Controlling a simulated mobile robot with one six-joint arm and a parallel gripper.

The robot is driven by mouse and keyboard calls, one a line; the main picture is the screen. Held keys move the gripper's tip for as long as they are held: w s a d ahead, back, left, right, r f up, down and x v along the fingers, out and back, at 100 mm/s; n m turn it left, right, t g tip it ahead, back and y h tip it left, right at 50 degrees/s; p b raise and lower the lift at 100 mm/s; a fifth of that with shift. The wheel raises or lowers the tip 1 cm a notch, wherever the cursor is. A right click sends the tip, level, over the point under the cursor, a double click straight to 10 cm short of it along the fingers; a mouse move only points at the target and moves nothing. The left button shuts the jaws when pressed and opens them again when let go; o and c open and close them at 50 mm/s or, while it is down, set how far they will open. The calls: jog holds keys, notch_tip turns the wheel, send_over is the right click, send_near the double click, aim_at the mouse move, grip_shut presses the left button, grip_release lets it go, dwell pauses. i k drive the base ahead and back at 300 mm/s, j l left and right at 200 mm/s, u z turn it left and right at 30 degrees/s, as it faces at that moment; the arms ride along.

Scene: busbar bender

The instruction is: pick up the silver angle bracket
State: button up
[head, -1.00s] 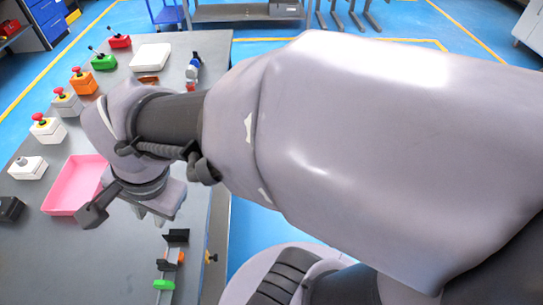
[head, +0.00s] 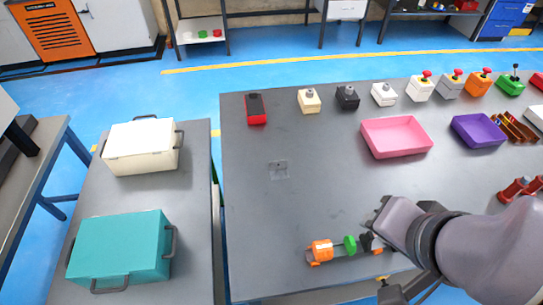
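A rail with orange, green and black clamps (head: 345,248) lies between bracket and gripper. A pink tray (head: 396,137) and purple tray (head: 478,131) stand to the right. Several button boxes and a red device (head: 257,108) line the far edge. The tabletop around the bracket is clear.

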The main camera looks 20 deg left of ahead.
aim_at(277, 170)
jog(key=u, duration=0.8)
jog(key=i+j+u, duration=0.1)
jog(key=u, duration=0.25)
